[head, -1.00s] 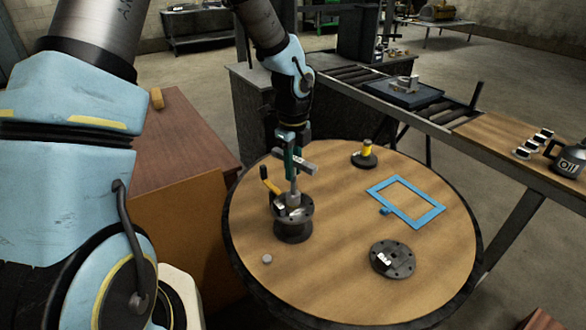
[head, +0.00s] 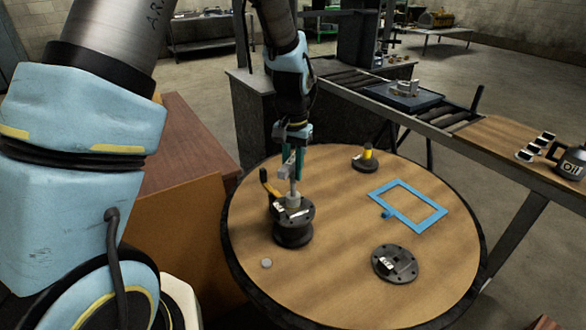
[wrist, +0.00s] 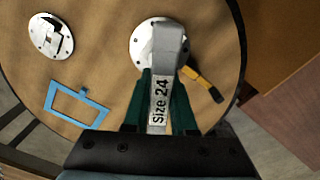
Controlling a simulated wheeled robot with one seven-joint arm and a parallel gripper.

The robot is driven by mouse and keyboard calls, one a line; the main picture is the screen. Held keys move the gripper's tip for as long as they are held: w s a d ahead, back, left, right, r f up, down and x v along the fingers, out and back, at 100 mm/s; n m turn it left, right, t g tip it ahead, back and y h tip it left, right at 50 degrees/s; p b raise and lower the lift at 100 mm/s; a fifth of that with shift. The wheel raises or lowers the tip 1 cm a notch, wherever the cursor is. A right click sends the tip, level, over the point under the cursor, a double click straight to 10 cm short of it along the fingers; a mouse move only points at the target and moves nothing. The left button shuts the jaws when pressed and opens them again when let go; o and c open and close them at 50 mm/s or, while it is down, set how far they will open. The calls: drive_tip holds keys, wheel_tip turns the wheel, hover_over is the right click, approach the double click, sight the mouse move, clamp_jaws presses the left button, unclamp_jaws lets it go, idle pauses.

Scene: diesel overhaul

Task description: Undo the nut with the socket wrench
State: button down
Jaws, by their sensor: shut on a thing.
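The socket wrench (head: 294,188) stands upright on a dark flanged part (head: 293,236) on the round table. Its grey handle, labelled Size 24, shows in the wrist view (wrist: 167,45). My gripper (head: 292,165) is shut on the wrench, with a green finger on each side of the handle in the wrist view (wrist: 160,105). The wrench's lower end sits at the top of the flanged part. The nut is hidden, so I cannot tell how the socket fits on it.
A yellow-orange handle (wrist: 206,84) sticks out beside the wrench. The round table (head: 335,275) also bears a blue frame (head: 433,222), a dark flanged disc (head: 408,268), a yellow-topped piece (head: 367,153) and a small grey disc (head: 266,263). A roller conveyor (head: 345,88) runs behind.

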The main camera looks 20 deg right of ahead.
drive_tip(key=n, duration=0.2)
drive_tip(key=n+p, duration=0.1)
drive_tip(key=n, duration=0.1)
drive_tip(key=n+p, duration=0.1)
drive_tip(key=n, duration=0.2)
drive_tip(key=shift+r, duration=0.25)
drive_tip(key=shift+f+n, duration=0.15)
drive_tip(key=shift+n, duration=0.75)
